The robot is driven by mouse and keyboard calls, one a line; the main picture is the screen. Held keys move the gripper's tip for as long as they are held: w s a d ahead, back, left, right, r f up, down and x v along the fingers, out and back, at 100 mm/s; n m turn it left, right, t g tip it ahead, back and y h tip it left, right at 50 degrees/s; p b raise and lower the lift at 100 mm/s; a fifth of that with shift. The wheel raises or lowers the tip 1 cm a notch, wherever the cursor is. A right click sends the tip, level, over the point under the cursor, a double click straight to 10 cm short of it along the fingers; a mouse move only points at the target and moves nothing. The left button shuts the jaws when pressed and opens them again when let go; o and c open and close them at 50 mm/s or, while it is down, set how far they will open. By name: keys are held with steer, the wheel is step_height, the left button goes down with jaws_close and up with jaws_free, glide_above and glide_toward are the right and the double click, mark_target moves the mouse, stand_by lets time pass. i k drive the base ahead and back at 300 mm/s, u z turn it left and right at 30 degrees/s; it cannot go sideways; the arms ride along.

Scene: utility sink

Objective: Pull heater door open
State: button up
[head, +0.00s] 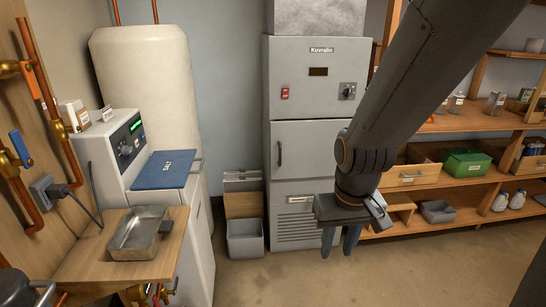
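The heater (318,75) is a tall grey cabinet labelled "Kuvralin" against the back wall in the head view. Its door (310,142) is the plain middle panel, and it looks closed. A dark vertical handle (280,153) sits near the door's left edge. My gripper (338,252) points down in front of the cabinet's lower right part, below and to the right of the handle in the picture. Its two fingers are apart with nothing between them. My arm hides the right edge of the door and part of the lower vent panel.
A wooden shelf unit (453,168) with boxes and jars stands right of the heater. A white softener unit with a blue lid (167,169) and a metal tray (140,232) are at left. The floor (275,285) in front is clear.

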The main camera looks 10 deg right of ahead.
mark_target(301, 148)
steer(key=u, duration=0.15)
steer(key=i, duration=1)
steer(key=z, duration=0.15)
